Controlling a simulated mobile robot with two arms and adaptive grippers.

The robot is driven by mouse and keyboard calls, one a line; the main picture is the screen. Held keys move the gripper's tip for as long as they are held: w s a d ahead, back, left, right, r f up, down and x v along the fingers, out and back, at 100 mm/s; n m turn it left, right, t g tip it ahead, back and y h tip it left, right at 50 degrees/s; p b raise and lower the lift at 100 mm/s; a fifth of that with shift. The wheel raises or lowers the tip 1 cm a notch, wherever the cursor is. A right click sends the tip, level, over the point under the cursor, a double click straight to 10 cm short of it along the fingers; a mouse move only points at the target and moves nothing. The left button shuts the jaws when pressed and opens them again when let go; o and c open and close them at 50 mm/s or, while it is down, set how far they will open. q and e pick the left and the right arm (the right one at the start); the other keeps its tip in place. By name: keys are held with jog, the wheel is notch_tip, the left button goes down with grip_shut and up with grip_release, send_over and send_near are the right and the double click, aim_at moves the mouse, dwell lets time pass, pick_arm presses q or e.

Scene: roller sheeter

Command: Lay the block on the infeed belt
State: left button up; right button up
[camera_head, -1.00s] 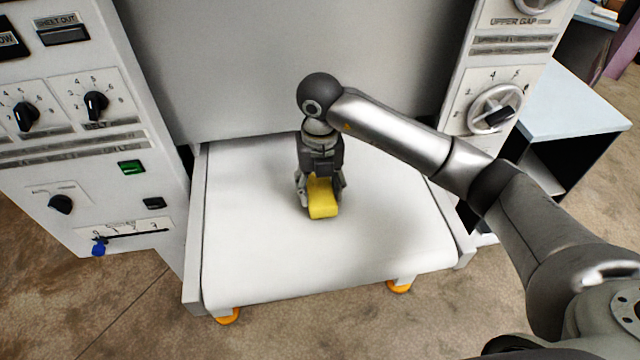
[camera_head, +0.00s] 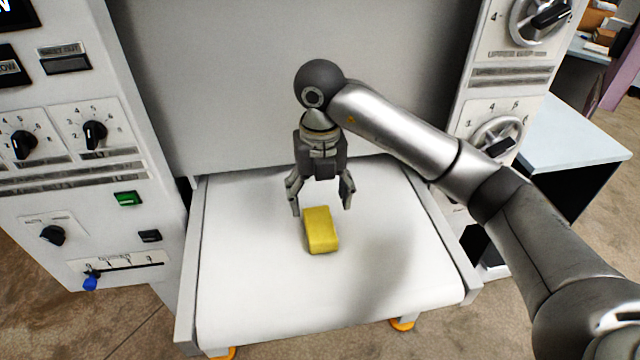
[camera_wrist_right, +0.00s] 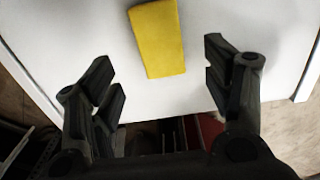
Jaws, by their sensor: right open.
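The yellow block (camera_head: 321,231) lies flat on the white infeed belt (camera_head: 270,290), near its middle. My right gripper (camera_head: 321,208) is open and empty, just behind and above the block, with its fingers spread apart. In the right wrist view the block (camera_wrist_right: 158,38) lies beyond the open fingertips (camera_wrist_right: 163,75), between their lines and apart from both. The belt (camera_wrist_right: 225,20) also shows there around the block. My left gripper is in neither view.
A control panel with knobs and switches (camera_head: 90,150) stands left of the belt, and another with handwheels (camera_head: 500,90) stands right. The grey machine face (camera_head: 230,80) rises behind the belt. A pale side table (camera_head: 575,130) is at the right. The belt around the block is clear.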

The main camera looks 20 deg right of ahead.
jog(key=shift+r, duration=2.6)
